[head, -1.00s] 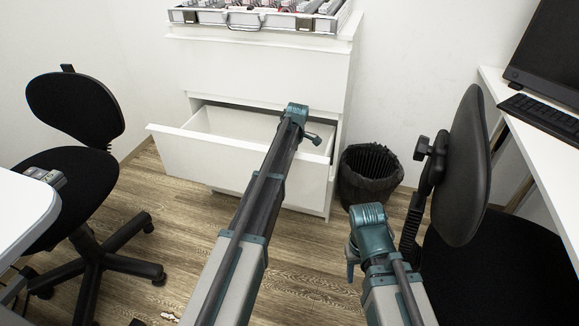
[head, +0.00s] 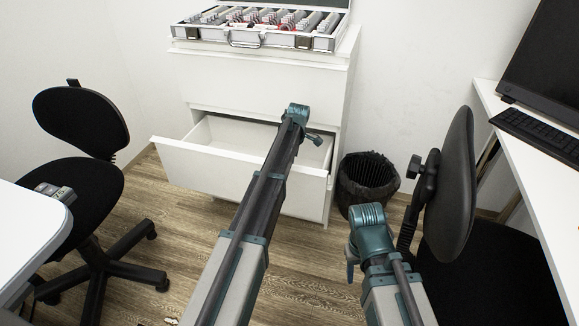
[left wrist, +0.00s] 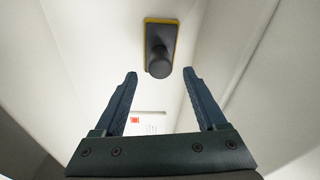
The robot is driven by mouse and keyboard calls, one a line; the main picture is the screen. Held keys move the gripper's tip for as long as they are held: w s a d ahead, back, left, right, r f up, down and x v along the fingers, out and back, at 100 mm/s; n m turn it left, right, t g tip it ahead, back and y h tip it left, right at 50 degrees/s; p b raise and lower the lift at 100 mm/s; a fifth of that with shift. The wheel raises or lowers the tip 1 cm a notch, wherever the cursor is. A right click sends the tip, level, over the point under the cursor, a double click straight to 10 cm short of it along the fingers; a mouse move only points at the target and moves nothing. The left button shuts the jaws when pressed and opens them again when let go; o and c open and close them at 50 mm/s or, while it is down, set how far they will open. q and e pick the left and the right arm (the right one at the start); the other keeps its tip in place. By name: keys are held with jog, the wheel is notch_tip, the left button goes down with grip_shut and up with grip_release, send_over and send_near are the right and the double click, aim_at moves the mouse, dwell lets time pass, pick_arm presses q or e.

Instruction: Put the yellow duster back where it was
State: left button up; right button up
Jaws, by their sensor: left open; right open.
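The yellow duster (left wrist: 175,24) shows in the left wrist view as a dark block with a yellow rim and a round dark knob. It lies on a white surface just beyond my left gripper (left wrist: 159,74), whose fingers are apart with nothing between them. In the head view my left arm reaches over the open white drawer (head: 235,165); its wrist hides part of the drawer, and the duster cannot be seen there. My right gripper (head: 352,268) is low at the front, apart from everything, with its fingers partly hidden.
An open silver case (head: 262,38) with rows of grey items sits on the white cabinet (head: 255,82). A black bin (head: 368,183) stands right of it. Black chairs stand left (head: 82,122) and right (head: 458,185), beside white desks. Wooden floor (head: 205,220) is clear between.

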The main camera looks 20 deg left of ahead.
pick_arm(q)
notch_tip(320, 180, up, 7)
jog(key=p, duration=0.5)
jog(key=shift+d+p, duration=0.4)
pick_arm(e)
notch_tip(320, 180, up, 7)
